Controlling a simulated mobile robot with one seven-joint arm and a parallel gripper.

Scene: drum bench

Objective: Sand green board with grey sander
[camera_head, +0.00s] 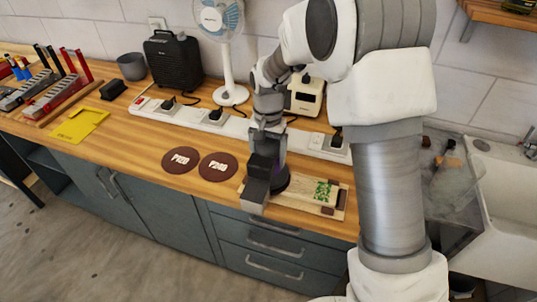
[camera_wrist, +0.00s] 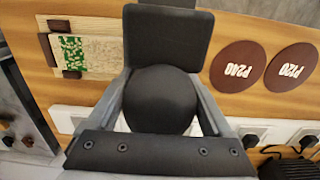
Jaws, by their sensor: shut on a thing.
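The sander is dark grey, with a blocky part (camera_head: 257,188) and a rounded body; it fills the middle of the wrist view (camera_wrist: 165,40). My gripper (camera_head: 268,150) is shut on it from above, with a finger on either side of the rounded body in the wrist view (camera_wrist: 160,103). The board (camera_head: 300,194) is pale wood with a green patch (camera_head: 323,190) toward its right end; it also shows in the wrist view (camera_wrist: 103,50). The sander is over the board's left part and hides it. I cannot tell whether they touch.
Two brown discs, P120 (camera_head: 180,160) and P240 (camera_head: 217,167), lie left of the sander. A white power strip (camera_head: 185,113) with plugs and cables runs behind. A fan (camera_head: 228,60) and black case (camera_head: 173,60) stand at the back. A sink (camera_head: 495,210) is at right.

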